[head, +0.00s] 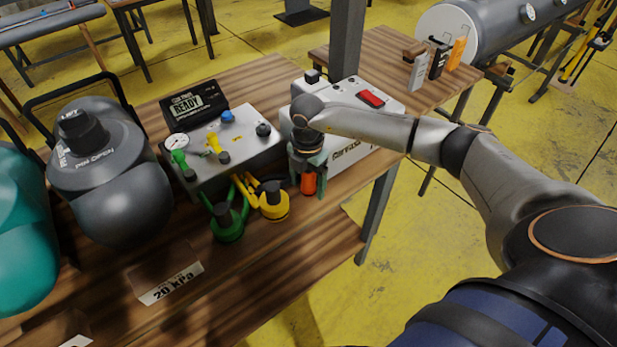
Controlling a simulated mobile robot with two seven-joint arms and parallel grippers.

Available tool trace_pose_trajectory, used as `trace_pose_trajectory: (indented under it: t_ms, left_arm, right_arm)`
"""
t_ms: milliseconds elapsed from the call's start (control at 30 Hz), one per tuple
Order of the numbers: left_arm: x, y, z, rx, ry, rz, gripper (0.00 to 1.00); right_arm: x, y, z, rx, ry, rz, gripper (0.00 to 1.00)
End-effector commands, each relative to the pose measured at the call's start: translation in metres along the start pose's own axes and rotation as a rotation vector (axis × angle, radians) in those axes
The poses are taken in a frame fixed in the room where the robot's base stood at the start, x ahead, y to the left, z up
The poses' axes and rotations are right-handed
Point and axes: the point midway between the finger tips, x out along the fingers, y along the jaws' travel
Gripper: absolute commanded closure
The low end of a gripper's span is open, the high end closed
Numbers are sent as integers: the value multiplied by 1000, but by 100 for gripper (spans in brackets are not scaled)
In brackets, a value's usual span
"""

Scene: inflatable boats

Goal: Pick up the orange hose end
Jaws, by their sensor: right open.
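The orange hose end (309,184) shows as a small orange piece at the front of the white box (372,98), near the table's front edge. My right gripper (308,172) points down right at it, with its dark fingers over the upper part of the orange piece. The jaws are open. The gripper and wrist hide the top of the hose end, and I cannot tell whether the fingers touch it. My left gripper is not in view.
A green hose end (227,224) and a yellow hose end (273,202) with dark caps stand just left. Behind them is a grey control box (240,150) with a gauge and valves. A grey inflatable (122,195) lies farther left.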

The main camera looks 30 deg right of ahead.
Motion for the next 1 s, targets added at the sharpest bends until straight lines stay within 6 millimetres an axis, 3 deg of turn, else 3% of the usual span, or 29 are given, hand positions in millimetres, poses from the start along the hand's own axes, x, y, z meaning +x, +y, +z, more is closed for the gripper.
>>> trace_pose_trajectory:
  t_ms: [133, 833, 1000]
  left_arm:
    - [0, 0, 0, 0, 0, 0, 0]
    - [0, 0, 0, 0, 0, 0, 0]
    - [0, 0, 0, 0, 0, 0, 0]
  right_arm:
    - [0, 0, 0, 0, 0, 0, 19]
    - [-1, 0, 0, 0, -1, 0, 98]
    - [-1, 0, 0, 0, -1, 1, 100]
